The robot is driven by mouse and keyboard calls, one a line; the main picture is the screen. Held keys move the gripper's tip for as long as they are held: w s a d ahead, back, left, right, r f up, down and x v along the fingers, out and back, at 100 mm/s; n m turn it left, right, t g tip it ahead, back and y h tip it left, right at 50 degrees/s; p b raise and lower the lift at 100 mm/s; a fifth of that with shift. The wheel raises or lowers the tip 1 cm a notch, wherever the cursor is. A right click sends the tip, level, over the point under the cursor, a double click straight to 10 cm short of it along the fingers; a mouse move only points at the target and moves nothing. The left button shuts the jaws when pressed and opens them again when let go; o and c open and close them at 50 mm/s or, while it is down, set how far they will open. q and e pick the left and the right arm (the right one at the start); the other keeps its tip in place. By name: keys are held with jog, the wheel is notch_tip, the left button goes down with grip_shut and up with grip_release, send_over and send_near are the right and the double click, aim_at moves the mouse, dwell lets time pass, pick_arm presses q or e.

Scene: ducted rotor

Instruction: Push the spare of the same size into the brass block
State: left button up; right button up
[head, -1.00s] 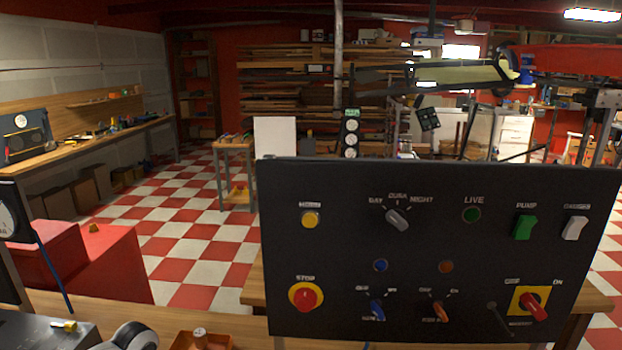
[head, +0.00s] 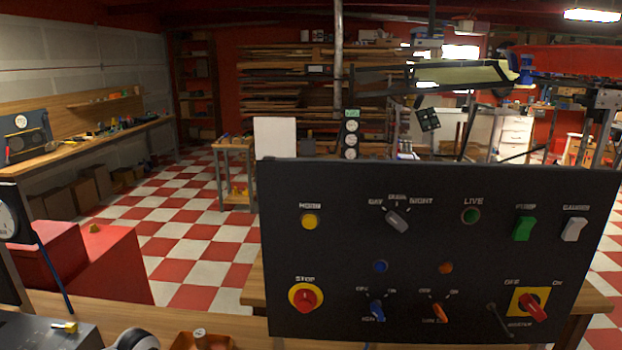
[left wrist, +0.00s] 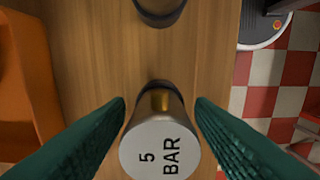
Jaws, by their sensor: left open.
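In the left wrist view, a metal cylinder (left wrist: 160,150) with a pale end face marked "5 BAR" lies between the fingers of my left gripper (left wrist: 160,102). A brass-coloured strip shows on its side. The green ribbed fingers are open, one on each side, and appear clear of it. A second dark-rimmed round piece (left wrist: 160,10) is cut off at the top edge. My right gripper is not in view.
A black control panel (head: 430,250) with switches and knobs fills the head view's right. An orange tray (head: 180,343) holding a small capped cylinder (head: 200,338) is at the bottom edge. An orange container (left wrist: 25,80) stands left of the gripper. Bare wooden tabletop (left wrist: 95,50) lies between.

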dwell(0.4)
pick_arm(q)
jog(key=shift+p, duration=0.35)
jog(key=c, duration=0.9)
jog(key=o, duration=0.5)
grip_shut()
